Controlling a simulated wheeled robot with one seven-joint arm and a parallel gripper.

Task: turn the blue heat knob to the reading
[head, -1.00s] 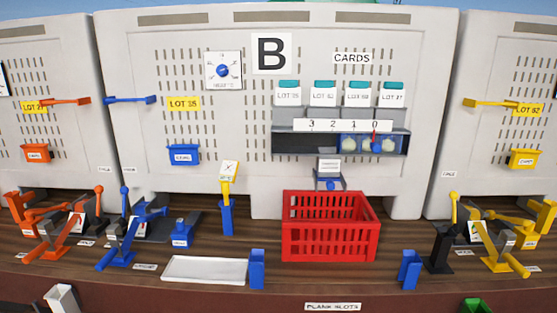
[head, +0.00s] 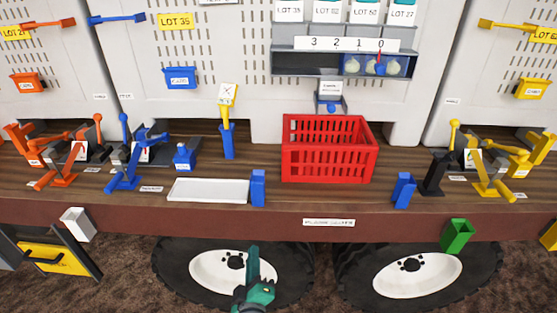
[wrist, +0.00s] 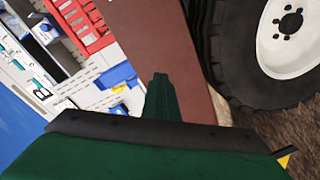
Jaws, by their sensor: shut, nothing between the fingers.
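The blue heat knob is out of view; only the lower edge of its white dial plate (head: 219,1) shows at the top of the head view. A white card (head: 228,94) with crossed dark lines stands on a yellow and blue post (head: 228,140) on the bench; I cannot read a value from it. My gripper (head: 253,262) is shut and empty, low in front of the trailer side, below the bench edge and far from the dial plate. Its green fingers (wrist: 160,95) also show in the wrist view.
A red crate (head: 328,178) and a white tray (head: 208,190) stand on the wooden bench. Blue, orange and yellow levers crowd both sides. The trailer's brown edge (head: 300,220) and two large wheels (head: 235,272) are near my gripper.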

